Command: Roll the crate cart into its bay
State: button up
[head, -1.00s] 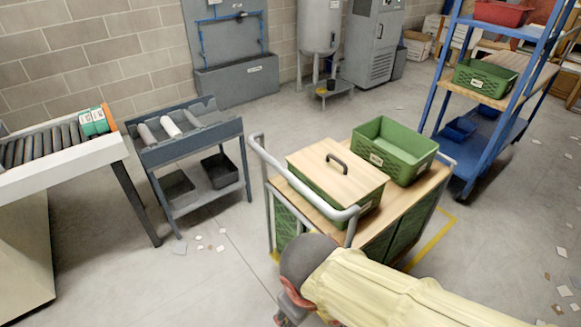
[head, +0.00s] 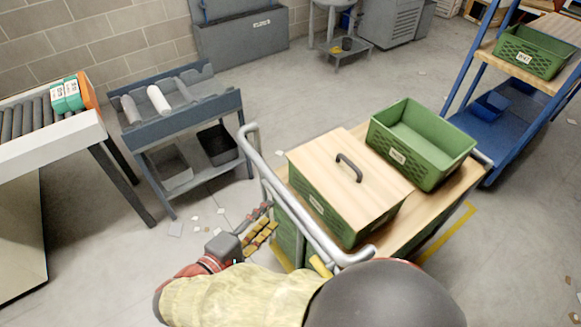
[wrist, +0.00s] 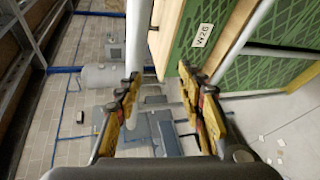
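The crate cart (head: 440,208) has a wooden top, green mesh sides and a grey tube handle (head: 300,222) along its near left end. It carries a green crate with a wooden lid (head: 335,170) and an open green crate (head: 425,140). My gripper (head: 262,226) is open and empty, just left of the handle in the head view. Yellow floor tape (head: 450,232), likely the bay marking, shows beside the cart's right side.
A grey trolley with rollers (head: 185,115) and a roller conveyor (head: 50,140) stand left. A blue rack (head: 500,110) stands to the right. Paper scraps (head: 205,222) lie on the floor left of the cart.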

aim_at(281, 188)
jog(key=w+d, duration=0.1)
jog(key=w, duration=0.1)
jog(key=w+d+r+m+b, duration=0.1)
jog(key=w, duration=0.2)
jog(key=w+d+r+m+t+b, duration=0.1)
jog(key=w, duration=0.1)
jog(key=shift+w+d, duration=0.3)
jog(key=shift+w, duration=0.1)
jog(key=shift+c, duration=1)
jog(key=c, duration=0.7)
grip_shut()
